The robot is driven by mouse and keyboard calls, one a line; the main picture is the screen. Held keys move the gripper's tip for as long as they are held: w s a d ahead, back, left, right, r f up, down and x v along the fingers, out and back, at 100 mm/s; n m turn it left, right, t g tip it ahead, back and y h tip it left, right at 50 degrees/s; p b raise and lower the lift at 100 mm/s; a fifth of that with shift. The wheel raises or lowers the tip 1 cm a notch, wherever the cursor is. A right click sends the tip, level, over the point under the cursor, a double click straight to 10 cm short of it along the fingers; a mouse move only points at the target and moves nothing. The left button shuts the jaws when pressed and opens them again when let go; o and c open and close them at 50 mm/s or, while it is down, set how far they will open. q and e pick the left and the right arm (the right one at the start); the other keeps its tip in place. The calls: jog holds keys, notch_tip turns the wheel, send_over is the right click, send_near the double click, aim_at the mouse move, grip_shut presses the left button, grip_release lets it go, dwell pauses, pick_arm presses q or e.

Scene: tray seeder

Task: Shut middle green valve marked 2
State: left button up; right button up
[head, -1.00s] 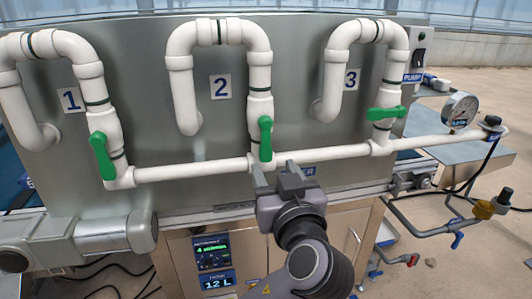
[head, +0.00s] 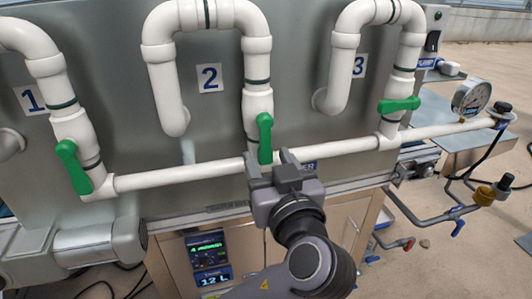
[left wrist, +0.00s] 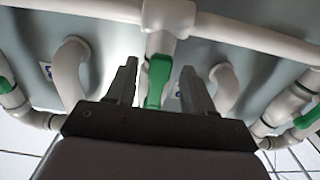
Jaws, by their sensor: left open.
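The middle green valve handle (head: 265,138) sits on the white pipe below the label 2 (head: 209,78). It stands upright, in line with its vertical pipe. My left gripper (head: 268,158) is open and empty, just below the handle in the head view. In the left wrist view the green handle (left wrist: 158,82) shows between the two spread fingers of the left gripper (left wrist: 159,68). I cannot tell whether a finger touches it. My right gripper is not in view.
The valve 1 handle (head: 72,166) lies along its pipe; the valve 3 handle (head: 399,105) lies crosswise. A white horizontal pipe (head: 180,176) runs below the valves, close to my left gripper. A pressure gauge (head: 471,96) is at the right. A display (head: 207,247) sits below.

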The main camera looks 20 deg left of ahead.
pick_arm(q)
jog(key=shift+w+a, duration=0.1)
jog(key=shift+w, duration=0.05)
grip_shut()
dwell(0.4)
